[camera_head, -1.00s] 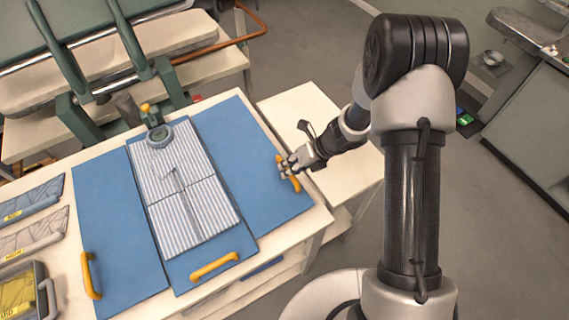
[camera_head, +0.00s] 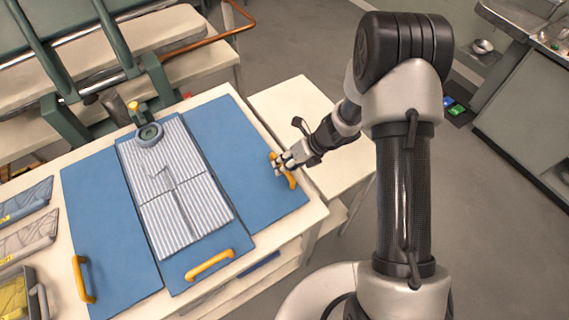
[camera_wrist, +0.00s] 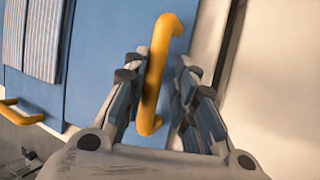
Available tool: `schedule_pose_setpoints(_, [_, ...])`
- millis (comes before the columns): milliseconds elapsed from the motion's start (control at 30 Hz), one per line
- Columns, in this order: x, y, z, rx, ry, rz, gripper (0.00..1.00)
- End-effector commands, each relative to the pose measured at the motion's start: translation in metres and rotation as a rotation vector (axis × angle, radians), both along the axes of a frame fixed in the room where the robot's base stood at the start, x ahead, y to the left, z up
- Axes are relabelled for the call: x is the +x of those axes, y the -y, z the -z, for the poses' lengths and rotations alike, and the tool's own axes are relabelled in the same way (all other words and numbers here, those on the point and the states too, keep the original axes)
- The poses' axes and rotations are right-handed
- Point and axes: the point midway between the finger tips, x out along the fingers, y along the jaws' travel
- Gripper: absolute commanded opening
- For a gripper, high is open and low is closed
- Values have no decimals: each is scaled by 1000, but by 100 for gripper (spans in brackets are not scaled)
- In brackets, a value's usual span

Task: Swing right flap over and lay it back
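The right flap (camera_head: 238,140) is a flat blue panel lying on the table, right of the folded striped shirt (camera_head: 190,192). Its yellow handle (camera_head: 291,181) stands at its outer right edge. My gripper (camera_head: 282,164) is at this handle. In the wrist view the handle (camera_wrist: 160,50) passes between the two fingers of my gripper (camera_wrist: 160,85). The fingers are apart, with a gap visible on the right side of the handle. The shirt lies on the blue centre panel, with a round grey clamp (camera_head: 149,135) at its collar end.
The left blue flap (camera_head: 95,220) lies flat with its own yellow handle (camera_head: 82,279). The centre panel has a yellow handle (camera_head: 209,265) at its front. Packed garments (camera_head: 25,235) lie at the far left. A pale side table (camera_head: 290,100) stands right of the board.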

Motion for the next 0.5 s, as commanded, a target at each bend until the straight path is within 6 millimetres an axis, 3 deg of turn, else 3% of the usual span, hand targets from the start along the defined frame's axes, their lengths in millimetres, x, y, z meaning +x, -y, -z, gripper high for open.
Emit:
schedule_pose_setpoints(133, [0, 0, -1, 1, 0, 0, 35])
schedule_pose_setpoints(500, [0, 2, -6, 4, 1, 0, 35])
